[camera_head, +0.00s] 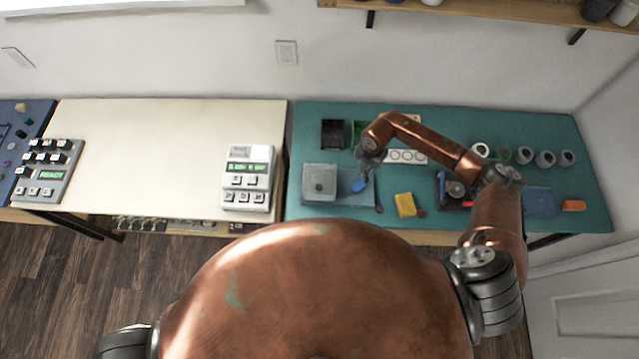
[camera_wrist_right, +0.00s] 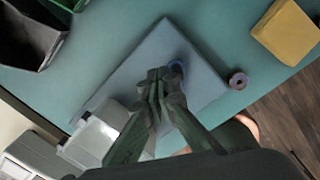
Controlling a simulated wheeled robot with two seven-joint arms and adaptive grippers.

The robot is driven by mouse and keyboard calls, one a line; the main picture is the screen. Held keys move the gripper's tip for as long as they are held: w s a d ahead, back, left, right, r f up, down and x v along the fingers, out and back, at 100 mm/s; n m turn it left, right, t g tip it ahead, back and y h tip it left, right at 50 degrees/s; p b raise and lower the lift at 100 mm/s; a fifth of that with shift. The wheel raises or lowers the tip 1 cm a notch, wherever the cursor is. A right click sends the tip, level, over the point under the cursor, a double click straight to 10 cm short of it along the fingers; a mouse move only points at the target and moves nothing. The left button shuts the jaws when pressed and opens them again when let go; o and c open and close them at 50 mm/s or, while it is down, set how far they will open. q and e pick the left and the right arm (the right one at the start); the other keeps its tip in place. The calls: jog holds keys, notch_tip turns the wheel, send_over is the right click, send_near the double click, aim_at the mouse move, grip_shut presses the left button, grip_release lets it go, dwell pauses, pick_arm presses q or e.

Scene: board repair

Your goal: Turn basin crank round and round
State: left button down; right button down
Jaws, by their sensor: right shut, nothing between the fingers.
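A pale grey box-shaped unit with a round part on top, apparently the basin (camera_head: 320,183), stands at the left front of the teal bench; part of a pale box also shows in the wrist view (camera_wrist_right: 95,138). A small blue round piece (camera_head: 359,186) lies on or over the blue-grey plate beside it; in the wrist view the blue piece (camera_wrist_right: 177,68) is partly hidden behind my fingertips. I cannot tell whether it is the crank's knob. My right gripper (camera_head: 367,168) is shut and empty above the plate, its fingertips (camera_wrist_right: 158,76) close beside the blue piece. My left gripper is out of view.
The blue-grey plate (camera_wrist_right: 128,75) lies under the gripper. A yellow block (camera_head: 405,205) and a small brown ring (camera_wrist_right: 238,81) are to its right. A black bin (camera_head: 333,134) and a green bin stand behind.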

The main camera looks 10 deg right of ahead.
notch_tip(320, 180, up, 6)
jog(key=p, duration=0.4)
jog(key=shift+f, duration=0.1)
dwell(0.6)
